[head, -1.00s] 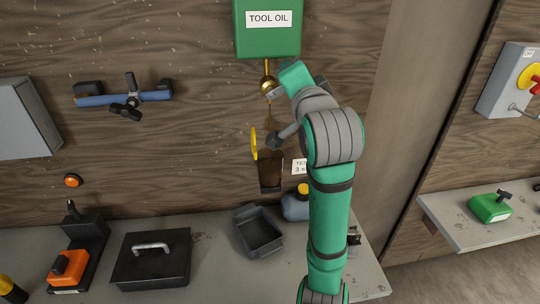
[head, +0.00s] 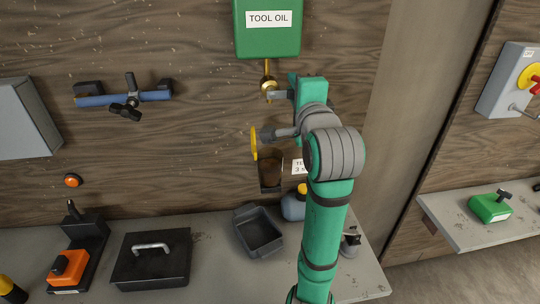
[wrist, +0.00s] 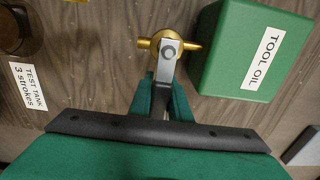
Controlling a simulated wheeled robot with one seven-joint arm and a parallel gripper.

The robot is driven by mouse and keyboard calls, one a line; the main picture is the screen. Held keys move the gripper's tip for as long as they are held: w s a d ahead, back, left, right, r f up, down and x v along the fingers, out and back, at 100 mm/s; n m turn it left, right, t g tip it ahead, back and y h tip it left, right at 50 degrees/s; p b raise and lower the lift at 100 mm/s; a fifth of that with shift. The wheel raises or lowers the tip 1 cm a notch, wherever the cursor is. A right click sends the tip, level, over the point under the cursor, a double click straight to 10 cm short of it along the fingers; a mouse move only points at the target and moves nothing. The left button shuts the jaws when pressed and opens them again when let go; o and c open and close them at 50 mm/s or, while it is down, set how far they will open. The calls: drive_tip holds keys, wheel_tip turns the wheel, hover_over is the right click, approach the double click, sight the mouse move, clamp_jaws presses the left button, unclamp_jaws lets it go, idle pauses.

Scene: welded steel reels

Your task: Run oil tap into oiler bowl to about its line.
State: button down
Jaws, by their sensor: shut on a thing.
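The green tool oil tank (head: 267,28) hangs on the wall with its brass tap (head: 267,86) below it. My gripper (head: 291,96) is shut on the tap's grey lever (wrist: 168,68), which points level to the right in the head view. The brass tap (wrist: 169,43) and tank (wrist: 248,55) are close in the wrist view. I see no oil stream at the spout now.
The bench holds an open grey tray (head: 258,232), a blue bottle (head: 294,206) and a black lidded box (head: 150,258). A blue valve pipe (head: 122,98) is left on the wall.

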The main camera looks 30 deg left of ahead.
drive_tip(key=shift+a, duration=0.1)
drive_tip(key=c, duration=1.6)
unclamp_jaws()
drive_tip(key=shift+o, duration=0.2)
drive_tip(key=v, duration=0.7)
